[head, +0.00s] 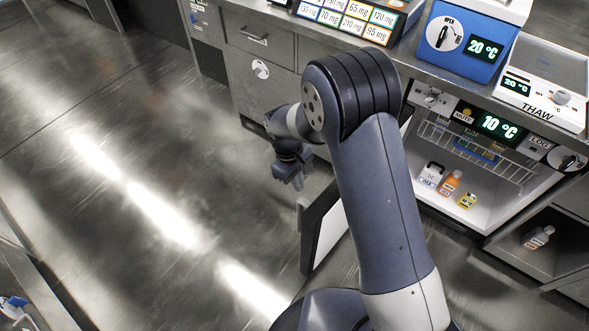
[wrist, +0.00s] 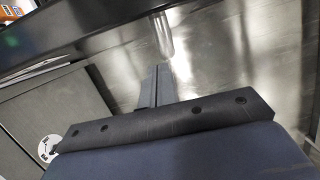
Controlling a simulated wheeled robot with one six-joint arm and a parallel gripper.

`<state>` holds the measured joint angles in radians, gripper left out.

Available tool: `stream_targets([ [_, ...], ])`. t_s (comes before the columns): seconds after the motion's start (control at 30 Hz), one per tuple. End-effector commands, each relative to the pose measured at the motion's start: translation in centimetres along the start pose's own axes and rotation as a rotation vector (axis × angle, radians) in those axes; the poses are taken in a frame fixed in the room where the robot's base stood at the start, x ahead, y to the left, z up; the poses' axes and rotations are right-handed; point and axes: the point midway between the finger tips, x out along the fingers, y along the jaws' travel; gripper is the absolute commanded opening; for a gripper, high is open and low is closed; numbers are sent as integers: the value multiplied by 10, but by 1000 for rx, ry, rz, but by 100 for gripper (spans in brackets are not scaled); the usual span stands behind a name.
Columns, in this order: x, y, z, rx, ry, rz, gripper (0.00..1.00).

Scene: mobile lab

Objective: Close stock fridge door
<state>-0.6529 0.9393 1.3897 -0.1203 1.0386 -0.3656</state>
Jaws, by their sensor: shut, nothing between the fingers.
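The stock fridge (head: 470,165) with the 10 °C display stands open under the counter at right. Its door (head: 310,238), dark-edged with a pale inner face, is swung out into the aisle and partly hidden by my arm. A short pale handle (head: 301,212) juts from its outer side. My gripper (head: 298,184) is shut and empty, left of the door on its outer side. In the wrist view the shut fingers (wrist: 160,72) point toward a metal piece, likely the handle (wrist: 162,35), on a dark panel. I cannot tell whether they touch.
Inside the fridge are a wire basket (head: 480,150) and several small bottles (head: 449,183). A blue 20 °C box (head: 468,45) and a THAW unit (head: 540,95) stand on the counter. Drawers (head: 258,35) line the back. The floor (head: 120,150) at left is clear.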

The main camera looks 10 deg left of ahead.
Motion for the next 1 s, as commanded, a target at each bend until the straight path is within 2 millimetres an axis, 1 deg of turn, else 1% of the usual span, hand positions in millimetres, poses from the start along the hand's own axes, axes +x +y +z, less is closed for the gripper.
stream_targets([
  [0.03, 13, 0, 1, 0, -4, -2, 0],
  [0.07, 17, 0, 2, 0, -4, -2, 0],
  [0.1, 14, 0, 9, 1, 0, 0, 0],
  [0.2, 17, 0, 22, 1, 0, -1, 0],
  [0.3, 20, 0, 31, 1, -1, -1, 0],
  [0.4, 21, 0, 37, 1, 1, -1, 0],
  [0.87, 21, 0, 40, -1, 1, 0, 0],
  [1.0, 23, 3, 48, -8, -1, 1, 0],
])
